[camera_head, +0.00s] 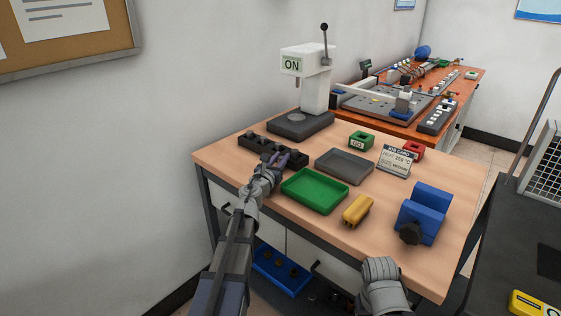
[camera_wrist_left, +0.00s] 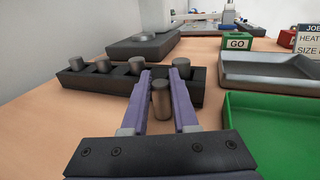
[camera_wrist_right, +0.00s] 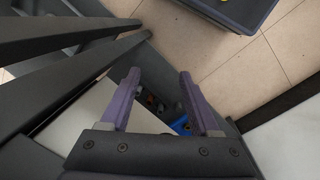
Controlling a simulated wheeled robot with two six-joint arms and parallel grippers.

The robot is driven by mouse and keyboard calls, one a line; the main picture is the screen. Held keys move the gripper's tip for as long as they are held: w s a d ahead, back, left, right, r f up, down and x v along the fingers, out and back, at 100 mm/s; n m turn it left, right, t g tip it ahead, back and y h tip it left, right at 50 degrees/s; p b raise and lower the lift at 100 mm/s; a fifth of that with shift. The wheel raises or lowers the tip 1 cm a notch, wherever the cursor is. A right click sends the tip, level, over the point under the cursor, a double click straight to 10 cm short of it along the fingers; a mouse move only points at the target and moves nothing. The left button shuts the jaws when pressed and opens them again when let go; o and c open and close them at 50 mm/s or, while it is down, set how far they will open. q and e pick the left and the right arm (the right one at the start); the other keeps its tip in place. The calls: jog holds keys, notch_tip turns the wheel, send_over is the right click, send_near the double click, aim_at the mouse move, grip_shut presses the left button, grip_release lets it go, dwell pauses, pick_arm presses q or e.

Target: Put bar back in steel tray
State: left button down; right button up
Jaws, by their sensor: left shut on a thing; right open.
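My left gripper (camera_head: 284,158) is at the right end of the black bar rack (camera_head: 255,146). Several similar bars stand in the rack's sockets. The grey steel tray (camera_head: 345,166) lies empty to the right of my left gripper; it also shows in the left wrist view (camera_wrist_left: 270,71). My right gripper (camera_wrist_right: 160,90) is open and empty, low beside the table's front.
A green tray (camera_head: 315,190) lies in front of the steel tray. A yellow block (camera_head: 357,209) and blue vise-like block (camera_head: 424,211) are to its right. The heater (camera_head: 306,82) reads ON behind the rack. A job card (camera_head: 396,161) and green GO box (camera_head: 361,140) stand behind.

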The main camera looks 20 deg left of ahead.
pick_arm(q)
jog(key=shift+f, duration=0.1)
jog(key=shift+f, duration=0.15)
jog(key=c, duration=0.7)
grip_release()
jog(key=shift+r, duration=0.2)
